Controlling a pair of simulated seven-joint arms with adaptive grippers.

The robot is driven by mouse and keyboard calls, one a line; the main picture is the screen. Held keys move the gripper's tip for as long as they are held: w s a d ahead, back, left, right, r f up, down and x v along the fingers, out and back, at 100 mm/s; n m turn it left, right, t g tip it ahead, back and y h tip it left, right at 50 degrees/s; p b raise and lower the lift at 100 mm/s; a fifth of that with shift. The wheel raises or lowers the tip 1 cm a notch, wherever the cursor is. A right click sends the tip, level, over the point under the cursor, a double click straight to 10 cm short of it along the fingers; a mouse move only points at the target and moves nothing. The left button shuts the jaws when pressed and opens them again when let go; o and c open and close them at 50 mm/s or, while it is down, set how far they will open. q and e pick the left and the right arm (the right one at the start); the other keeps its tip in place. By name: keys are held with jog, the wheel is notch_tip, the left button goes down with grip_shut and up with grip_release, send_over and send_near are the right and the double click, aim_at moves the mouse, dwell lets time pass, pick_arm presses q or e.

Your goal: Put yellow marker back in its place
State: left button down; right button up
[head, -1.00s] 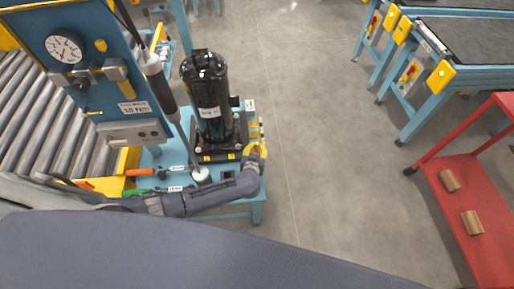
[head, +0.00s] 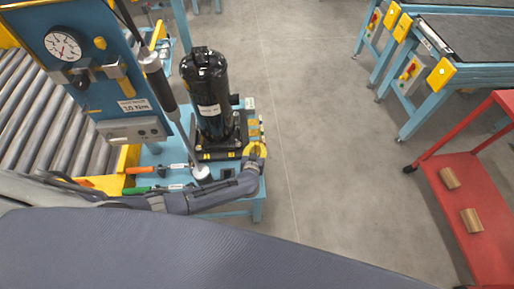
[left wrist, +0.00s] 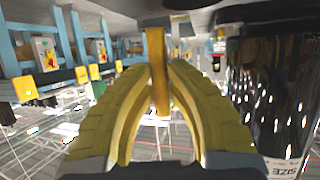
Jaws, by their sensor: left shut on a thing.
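My left gripper (head: 256,148) is at the right edge of the blue workbench (head: 256,191), beside the base of the black compressor (head: 209,92). In the left wrist view, its yellow fingers (left wrist: 157,68) are closed on a narrow yellow piece, which looks like the yellow marker (left wrist: 159,82). The marker stands between the fingertips; its far end meets a dark-edged surface at the top of the picture. In the head view I cannot separate the marker from the yellow fingers. The compressor also fills the right side of the left wrist view (left wrist: 268,95). My right gripper does not show.
Orange-handled (head: 139,170) and green-handled (head: 136,190) tools lie on the bench left of my gripper. A blue gauge panel (head: 82,60) and a hanging tool (head: 160,80) stand at the left. A red cart (head: 468,180) is at the right. Open floor lies between.

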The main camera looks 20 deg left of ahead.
pick_arm(q)
jog(key=shift+f, duration=0.4)
jog(key=c, duration=1.3)
grip_release()
jog(key=shift+s, duration=0.1)
jog(key=v, duration=1.1)
jog(key=shift+d, duration=0.1)
jog(key=shift+s+r, duration=0.2)
jog(key=shift+s, duration=0.15)
jog(key=shift+d, duration=0.1)
